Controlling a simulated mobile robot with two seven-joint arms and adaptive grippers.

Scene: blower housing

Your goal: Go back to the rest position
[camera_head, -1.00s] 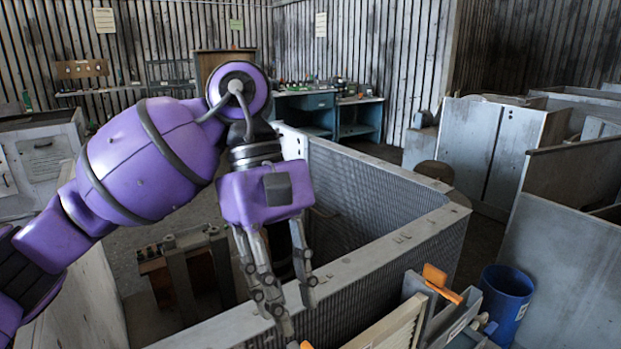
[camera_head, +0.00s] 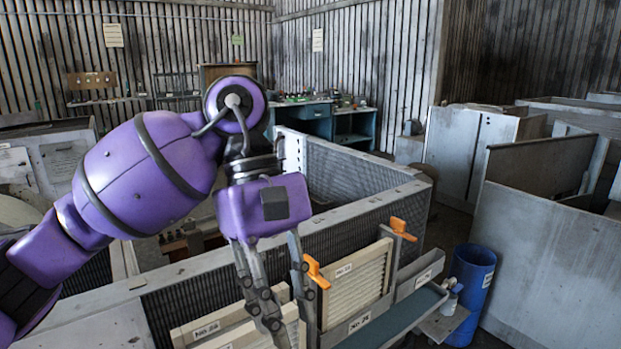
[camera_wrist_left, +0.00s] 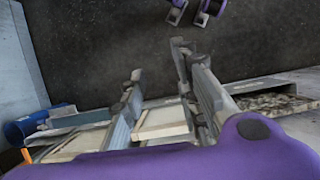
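My left gripper (camera_head: 290,335) hangs fingers-down from the purple left arm in the head view. Its fingers are apart with nothing between them, and the left wrist view shows the same gap between the fingertips (camera_wrist_left: 157,60). In the head view the fingers overlap a rack of pale slatted panels (camera_head: 357,285) with orange handles (camera_head: 317,273). I cannot tell whether they touch it. My right gripper is not in the head view, and I cannot identify it in the wrist view.
A low metal-mesh enclosure (camera_head: 350,232) stands behind the rack. Grey partitions (camera_head: 545,265) fill the right side. Teal workbenches (camera_head: 308,122) stand at the back wall.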

